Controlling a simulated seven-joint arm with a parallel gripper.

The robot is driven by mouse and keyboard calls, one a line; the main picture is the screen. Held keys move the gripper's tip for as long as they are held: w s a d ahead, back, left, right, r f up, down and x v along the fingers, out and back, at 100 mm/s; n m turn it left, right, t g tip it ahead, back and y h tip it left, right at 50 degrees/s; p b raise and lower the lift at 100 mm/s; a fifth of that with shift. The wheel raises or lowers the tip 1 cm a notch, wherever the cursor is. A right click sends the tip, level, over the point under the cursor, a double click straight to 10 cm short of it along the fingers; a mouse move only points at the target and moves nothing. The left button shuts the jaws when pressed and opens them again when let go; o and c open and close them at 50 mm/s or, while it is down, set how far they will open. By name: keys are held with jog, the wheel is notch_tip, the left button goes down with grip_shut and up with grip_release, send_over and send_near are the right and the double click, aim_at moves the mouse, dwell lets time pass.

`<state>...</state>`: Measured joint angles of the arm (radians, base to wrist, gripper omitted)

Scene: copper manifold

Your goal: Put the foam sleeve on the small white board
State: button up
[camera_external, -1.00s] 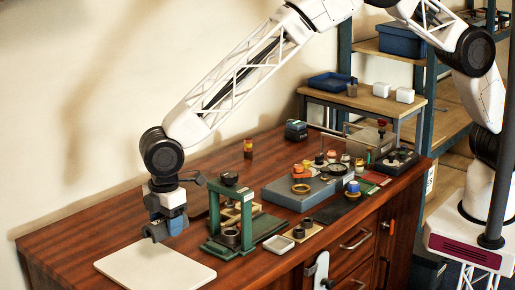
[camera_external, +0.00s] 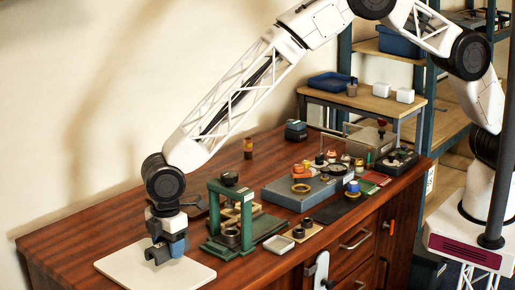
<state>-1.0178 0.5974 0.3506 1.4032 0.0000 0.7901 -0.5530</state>
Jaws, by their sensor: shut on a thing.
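The small white board (camera_external: 190,277) lies flat at the front left of the table. My gripper (camera_external: 167,252) points down over the far part of the board and is shut. A dark grey, notched piece (camera_external: 156,256) shows at the fingers and appears to be the foam sleeve. Its lower edge is at or just above the board; I cannot tell whether it touches. The fingers hide part of it, and a blue part of my gripper shows on its right.
A green press-like stand (camera_external: 247,222) is close to the right of my gripper. A grey block (camera_external: 285,195) with several small parts stands farther right. The table left of the board is clear.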

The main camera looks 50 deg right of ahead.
aim_at(171, 268)
jog(key=shift+f, duration=1.85)
jog(key=shift+f, duration=0.15)
jog(key=o, duration=0.9)
jog(key=shift+r, duration=6.15)
